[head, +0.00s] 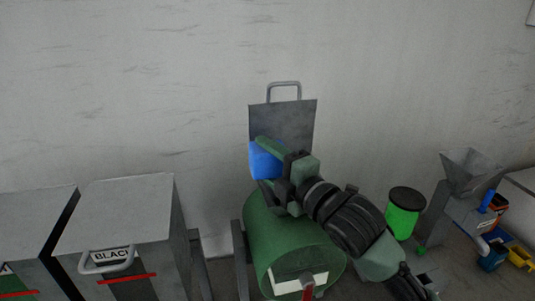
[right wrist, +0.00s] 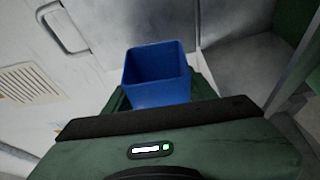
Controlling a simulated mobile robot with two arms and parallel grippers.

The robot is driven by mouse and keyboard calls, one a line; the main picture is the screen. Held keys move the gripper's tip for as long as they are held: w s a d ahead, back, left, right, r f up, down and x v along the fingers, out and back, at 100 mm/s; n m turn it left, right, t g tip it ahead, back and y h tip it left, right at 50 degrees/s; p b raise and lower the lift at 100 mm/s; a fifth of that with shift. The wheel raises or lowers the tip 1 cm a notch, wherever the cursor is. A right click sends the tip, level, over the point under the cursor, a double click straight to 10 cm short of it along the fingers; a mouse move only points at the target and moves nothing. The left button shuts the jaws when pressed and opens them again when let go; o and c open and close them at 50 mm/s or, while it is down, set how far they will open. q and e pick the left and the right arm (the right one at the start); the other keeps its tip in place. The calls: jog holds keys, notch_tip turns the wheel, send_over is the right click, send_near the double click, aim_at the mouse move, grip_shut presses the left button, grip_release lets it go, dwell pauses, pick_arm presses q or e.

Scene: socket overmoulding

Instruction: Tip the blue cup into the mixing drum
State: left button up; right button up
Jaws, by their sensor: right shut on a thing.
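The blue cup (head: 262,161) is in my right gripper (head: 268,168), which is shut on it above the back of the green mixing drum (head: 290,242). In the right wrist view the blue cup (right wrist: 157,78) shows its square open mouth; I see only blue walls inside and no clear contents. The fingertips are mostly hidden behind the cup there. In the head view the cup looks close to upright, partly covered by the gripper. The drum's grey lid (head: 283,120) stands raised behind the cup. The drum's opening is hidden from me. My left gripper is out of view.
Grey bins (head: 125,215), one labelled "BLACK", stand at the left. A green container with a black top (head: 405,212) and a grey hopper machine (head: 465,190) stand at the right, with blue and yellow bins (head: 520,257) beside it. A wall closes the back.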

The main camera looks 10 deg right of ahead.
jog(key=shift+a+f+n, duration=0.1)
jog(key=shift+f+n, duration=0.1)
jog(key=shift+n, duration=0.2)
jog(key=shift+a+f+n+g+h, duration=0.15)
jog(key=shift+f+n+g, duration=0.05)
jog(key=shift+n, duration=0.35)
jog(key=shift+a+f+n+g+h, duration=0.15)
jog(key=shift+n+g, duration=0.05)
jog(key=shift+n, duration=0.35)
jog(key=shift+f+n, duration=0.25)
jog(key=shift+n, duration=0.05)
jog(key=shift+a, duration=0.1)
